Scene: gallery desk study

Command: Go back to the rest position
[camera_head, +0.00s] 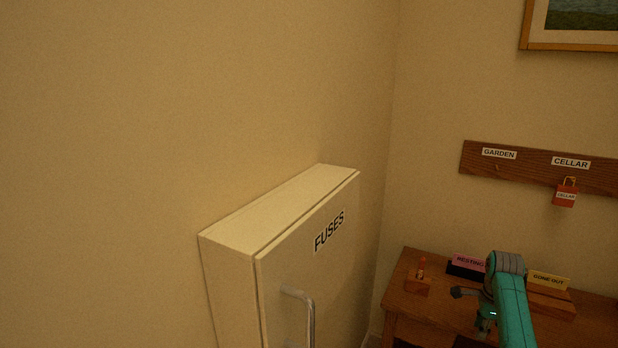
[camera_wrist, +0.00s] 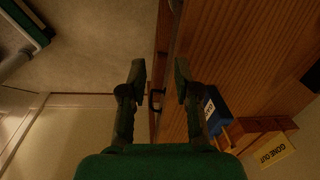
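My gripper (camera_wrist: 159,70) is open in the wrist view, its two dark fingers apart with nothing held between them. It hangs over the front edge of the wooden desk (camera_wrist: 245,50). A small dark loop, perhaps a handle (camera_wrist: 157,97), shows in the gap between the fingers, farther off; I cannot tell its exact distance. In the head view my teal arm reaches over the desk (camera_head: 415,315) at lower right, and its fingers are mostly hidden there.
A blue block with a white label (camera_wrist: 212,108) sits beside the right finger. A yellow GONE OUT card (camera_head: 548,280) and a pink card (camera_head: 468,262) stand on the desk. A FUSES cabinet (camera_head: 330,265) projects at left. A red CELLAR tag (camera_head: 565,194) hangs from the wall rack (camera_head: 530,170).

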